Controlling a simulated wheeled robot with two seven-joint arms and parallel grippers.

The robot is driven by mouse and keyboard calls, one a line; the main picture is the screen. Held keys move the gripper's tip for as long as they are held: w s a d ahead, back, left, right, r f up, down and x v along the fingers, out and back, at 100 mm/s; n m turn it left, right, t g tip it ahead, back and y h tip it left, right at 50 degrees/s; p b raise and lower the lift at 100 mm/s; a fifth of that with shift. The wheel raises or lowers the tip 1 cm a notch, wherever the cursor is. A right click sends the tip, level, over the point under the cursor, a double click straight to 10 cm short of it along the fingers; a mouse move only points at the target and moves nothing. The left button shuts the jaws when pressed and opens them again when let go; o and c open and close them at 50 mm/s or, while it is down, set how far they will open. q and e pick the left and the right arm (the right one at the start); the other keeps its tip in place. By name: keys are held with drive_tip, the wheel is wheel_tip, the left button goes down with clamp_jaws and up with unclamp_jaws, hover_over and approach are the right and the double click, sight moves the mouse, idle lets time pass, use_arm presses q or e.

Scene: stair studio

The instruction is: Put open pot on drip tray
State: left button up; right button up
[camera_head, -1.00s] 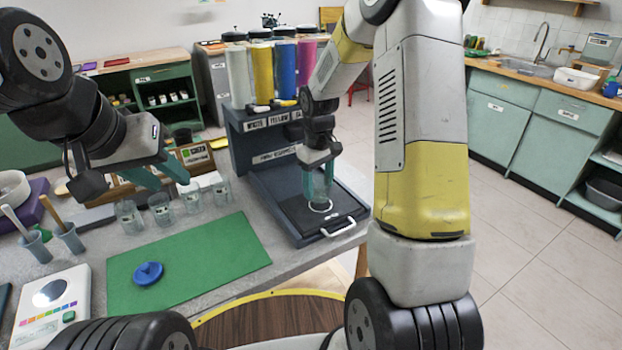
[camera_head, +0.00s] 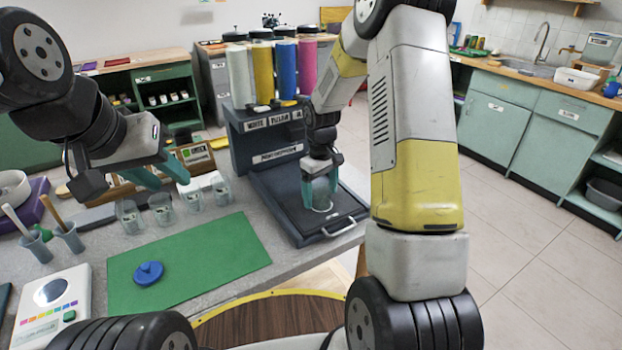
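The open pot (camera_head: 321,196) is a small clear cup standing on the dark drip tray (camera_head: 290,207) of the dispenser, near the tray's front right. My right gripper (camera_head: 321,187) is directly above and around the pot. Its teal fingers are spread on either side of the pot and look apart from it, though the far side is partly hidden. My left gripper (camera_head: 160,177) is open and empty above the row of clear pots, at the left of the table.
The dispenser (camera_head: 258,130) with white, yellow, blue and pink tubes rises behind the tray. Several clear pots (camera_head: 162,209) stand behind the green mat (camera_head: 205,262), which bears a blue lid (camera_head: 148,273). A scale (camera_head: 52,305) and cups with tools (camera_head: 70,240) are at left.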

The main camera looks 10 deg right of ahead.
wheel_tip(320, 180, up, 12)
drive_tip(key=s+r+m+t+y, duration=0.1)
drive_tip(key=s+r+m+t, duration=0.15)
drive_tip(key=s+r, duration=0.85)
drive_tip(key=s+a+r+m+t, duration=0.1)
drive_tip(key=s+t, duration=0.1)
drive_tip(key=s, duration=0.4)
drive_tip(key=s+a+r+m+t+y, duration=0.1)
drive_tip(key=s+r+m, duration=0.1)
drive_tip(key=s, duration=0.5)
drive_tip(key=shift+s+r+t, duration=0.2)
drive_tip(key=shift+r+t, duration=0.05)
drive_tip(key=shift+t, duration=0.1)
